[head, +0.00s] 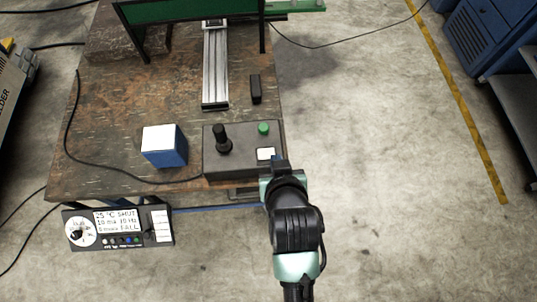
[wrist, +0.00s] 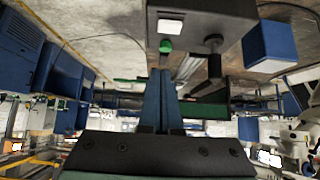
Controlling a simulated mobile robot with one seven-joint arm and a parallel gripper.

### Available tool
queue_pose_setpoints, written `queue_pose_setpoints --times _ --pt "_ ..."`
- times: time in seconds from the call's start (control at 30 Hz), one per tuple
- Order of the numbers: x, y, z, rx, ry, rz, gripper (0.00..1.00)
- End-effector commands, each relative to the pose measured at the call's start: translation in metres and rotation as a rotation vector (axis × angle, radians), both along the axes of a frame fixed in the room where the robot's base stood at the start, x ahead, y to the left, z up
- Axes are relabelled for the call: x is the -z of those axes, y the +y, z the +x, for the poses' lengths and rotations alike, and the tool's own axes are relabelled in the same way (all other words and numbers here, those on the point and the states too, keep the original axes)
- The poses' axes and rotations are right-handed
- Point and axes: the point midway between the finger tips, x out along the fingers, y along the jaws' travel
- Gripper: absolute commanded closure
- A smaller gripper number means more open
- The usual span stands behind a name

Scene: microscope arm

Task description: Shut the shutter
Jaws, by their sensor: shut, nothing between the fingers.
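I cannot tell which part is the shutter. My gripper (head: 277,158) is at the box's front right corner. Its blue fingers (wrist: 162,75) are together and empty; contact is unclear.
A blue box with a white top (head: 164,146) stands left of the control box. Behind are a metal rail (head: 215,70), a small black block (head: 255,88) and a green panel (head: 185,10) on black legs.

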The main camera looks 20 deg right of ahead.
Motion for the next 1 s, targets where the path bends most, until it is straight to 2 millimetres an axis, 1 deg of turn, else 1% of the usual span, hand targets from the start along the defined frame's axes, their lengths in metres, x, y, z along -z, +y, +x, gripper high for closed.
queue_pose_setpoints --times 0.3,0.47,0.63,1.0 --pt "0.002 0.0 -0.001 0.001 0.004 0.001 1.0" --pt "0.006 -0.001 0.003 0.001 0.004 0.002 1.0" --pt "0.02 -0.006 0.019 0.001 0.004 0.002 1.0" --pt "0.063 -0.017 0.06 0.001 0.004 0.002 1.0"
